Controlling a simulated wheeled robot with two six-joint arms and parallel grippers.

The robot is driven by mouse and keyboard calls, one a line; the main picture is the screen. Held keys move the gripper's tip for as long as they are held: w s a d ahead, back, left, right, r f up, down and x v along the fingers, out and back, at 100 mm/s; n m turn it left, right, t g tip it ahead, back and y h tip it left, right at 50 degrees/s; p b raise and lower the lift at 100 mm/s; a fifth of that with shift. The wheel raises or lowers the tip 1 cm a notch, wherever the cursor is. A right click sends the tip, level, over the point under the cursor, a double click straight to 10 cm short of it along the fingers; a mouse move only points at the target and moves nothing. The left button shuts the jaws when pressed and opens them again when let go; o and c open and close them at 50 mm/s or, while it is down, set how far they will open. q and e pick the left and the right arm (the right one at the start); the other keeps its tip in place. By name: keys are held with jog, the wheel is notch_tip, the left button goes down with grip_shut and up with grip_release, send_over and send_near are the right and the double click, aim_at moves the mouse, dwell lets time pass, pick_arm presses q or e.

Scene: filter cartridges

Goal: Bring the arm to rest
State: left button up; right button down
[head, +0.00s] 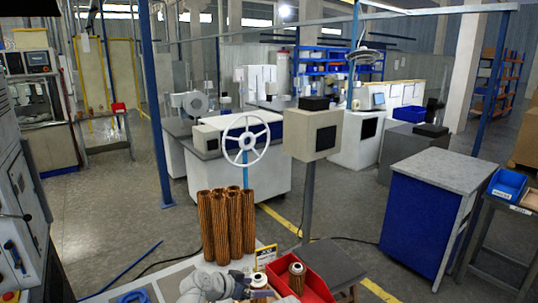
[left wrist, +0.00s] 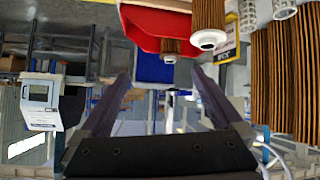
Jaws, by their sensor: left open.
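Several brown pleated filter cartridges (head: 226,226) stand upright in a cluster on the pale worktop; some also show at the right of the left wrist view (left wrist: 287,80). A red bin (head: 318,284) is right of them and holds a cartridge (head: 297,279) with a white end cap. Another white-capped cartridge (head: 260,281) shows just left of the bin, partly hidden. My left gripper (head: 246,284) is beside it, low in the head view. In the left wrist view its two dark fingers (left wrist: 160,76) are spread with nothing between them. My right gripper is not in view.
A yellow-and-white label (head: 266,256) stands between the cluster and the red bin (left wrist: 150,30). A blue container (head: 135,297) is at the lower left edge.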

pick_arm(q)
jog(key=s+a+f+n+g+y, duration=0.7)
jog(key=s+a+f+y, duration=0.15)
jog(key=s+a, duration=0.5)
jog(key=s+d+f+m+b, duration=0.1)
jog(key=s+d+f+b, duration=0.1)
jog(key=d, duration=0.4)
jog(key=s+d+f+m+b, duration=0.2)
jog(key=s+d+f+b, duration=0.1)
jog(key=s+d, duration=0.1)
jog(key=shift+d+f+g, duration=0.15)
jog(key=shift+d+g, duration=0.15)
jog(key=shift+d, duration=0.55)
jog(key=shift+y, duration=0.25)
